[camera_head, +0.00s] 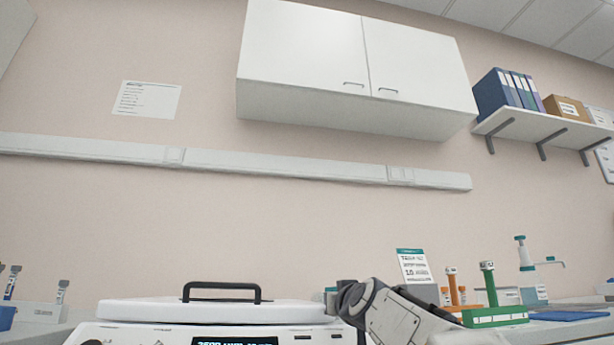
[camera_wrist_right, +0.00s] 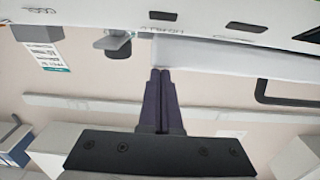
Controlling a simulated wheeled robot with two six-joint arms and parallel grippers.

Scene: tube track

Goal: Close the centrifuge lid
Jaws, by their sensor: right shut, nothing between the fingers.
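The white centrifuge (camera_head: 130,335) stands at the bottom of the head view, with a lit display on its front and its lower part cut off. Its white lid (camera_head: 150,310) with a black handle (camera_head: 222,286) lies low and nearly flat over the body; I cannot tell if it is fully seated. My right gripper (camera_wrist_right: 160,72) is shut and empty, its dark fingertips by the lid edge in the upside-down wrist view; I cannot tell if they touch. My right arm reaches in beside the lid's right end in the head view. My left gripper is not in view.
A tube rack (camera_head: 40,314) stands at the far left. A wall cabinet (camera_head: 340,70) hangs high above.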

